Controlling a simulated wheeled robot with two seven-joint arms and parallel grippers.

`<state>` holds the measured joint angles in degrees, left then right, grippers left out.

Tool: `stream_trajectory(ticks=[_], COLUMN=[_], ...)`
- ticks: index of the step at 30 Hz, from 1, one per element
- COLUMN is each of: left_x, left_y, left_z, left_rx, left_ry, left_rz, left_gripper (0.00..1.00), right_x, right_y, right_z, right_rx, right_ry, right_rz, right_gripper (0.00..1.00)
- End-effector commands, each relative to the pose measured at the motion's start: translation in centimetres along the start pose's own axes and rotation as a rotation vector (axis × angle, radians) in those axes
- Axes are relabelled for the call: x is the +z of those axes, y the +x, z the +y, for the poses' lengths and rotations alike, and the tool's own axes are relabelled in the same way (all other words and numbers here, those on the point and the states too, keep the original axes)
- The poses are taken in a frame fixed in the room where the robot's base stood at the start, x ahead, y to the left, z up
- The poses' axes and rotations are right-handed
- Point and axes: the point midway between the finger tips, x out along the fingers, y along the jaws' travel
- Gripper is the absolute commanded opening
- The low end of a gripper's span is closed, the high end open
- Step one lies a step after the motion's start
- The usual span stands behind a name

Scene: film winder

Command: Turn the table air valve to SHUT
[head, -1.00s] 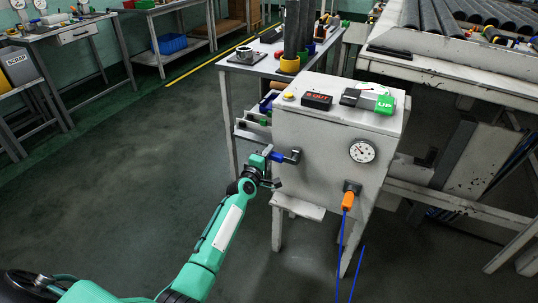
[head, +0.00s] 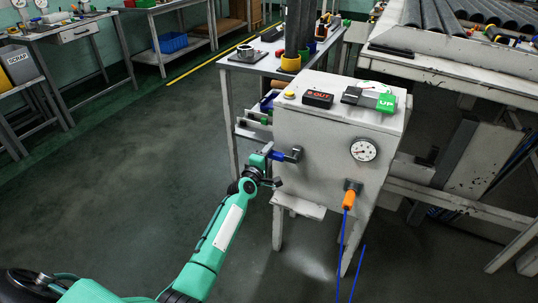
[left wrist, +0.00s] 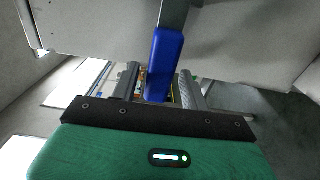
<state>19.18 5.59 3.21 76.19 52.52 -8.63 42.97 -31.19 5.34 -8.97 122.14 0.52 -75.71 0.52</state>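The air valve has a grey body (head: 294,155) on the front of the light grey cabinet (head: 325,135). Its blue handle (head: 277,156) sticks out sideways to the left, roughly level. My left gripper (head: 268,160) is at the handle's outer end. In the left wrist view the blue handle (left wrist: 164,65) reaches down between the two grey fingers of the left gripper (left wrist: 160,88). Gaps show on both sides of the handle, so the fingers look open around it. No SHUT mark is readable. My right gripper is out of view.
A round gauge (head: 364,150) sits right of the valve. An orange connector (head: 348,199) with a blue hose hangs below it. A red-lettered display (head: 318,99) and a green UP block (head: 387,103) are on top. The floor (head: 130,180) left is clear.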

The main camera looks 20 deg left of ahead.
Motion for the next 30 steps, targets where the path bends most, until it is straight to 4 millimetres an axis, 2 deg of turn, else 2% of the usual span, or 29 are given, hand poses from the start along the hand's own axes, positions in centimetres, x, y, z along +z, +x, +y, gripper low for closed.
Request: stream_trajectory(ticks=[5,8,24,30], left_x=[0.0,0.0,0.0,0.0], left_y=[-0.4,-1.5,-10.9,-13.1], left_z=[0.1,0.0,0.0,0.0], left_rx=[0.001,0.000,-0.001,0.000], left_ry=[0.001,0.000,0.001,0.000], left_rz=[0.000,0.000,0.001,0.001], left_gripper=[0.45,0.45,0.45,0.45], right_x=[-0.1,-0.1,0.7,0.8], right_y=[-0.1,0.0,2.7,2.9], right_z=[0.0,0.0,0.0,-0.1], right_rx=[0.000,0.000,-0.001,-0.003], right_ry=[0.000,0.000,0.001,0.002], right_rz=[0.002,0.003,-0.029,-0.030], right_gripper=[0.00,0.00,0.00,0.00])
